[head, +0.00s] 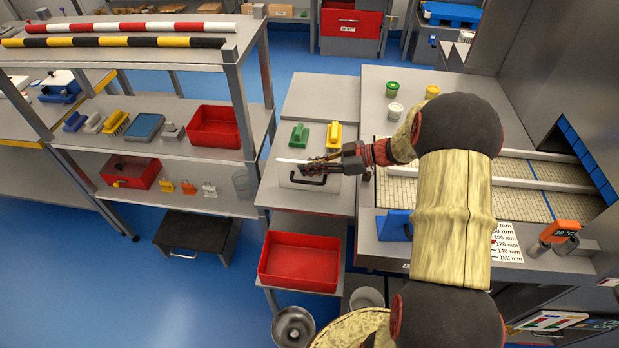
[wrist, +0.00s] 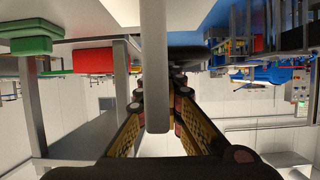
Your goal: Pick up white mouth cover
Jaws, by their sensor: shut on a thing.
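My gripper (head: 312,164) is above the grey table left of the conveyor and is shut on a pale narrow piece. I take this to be the white mouth cover (head: 288,160); it shows as a thin white strip beyond the fingers. In the wrist view the cover (wrist: 154,50) is seen edge-on as a long light bar between the two fingers. Its full outline is hidden.
A green block (head: 299,135) and a yellow block (head: 334,134) stand just behind the gripper. A shelf rack (head: 240,75) stands to the left. A red tray (head: 300,262) is below in front. Small tubs (head: 393,110) and a blue holder (head: 394,226) are to the right.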

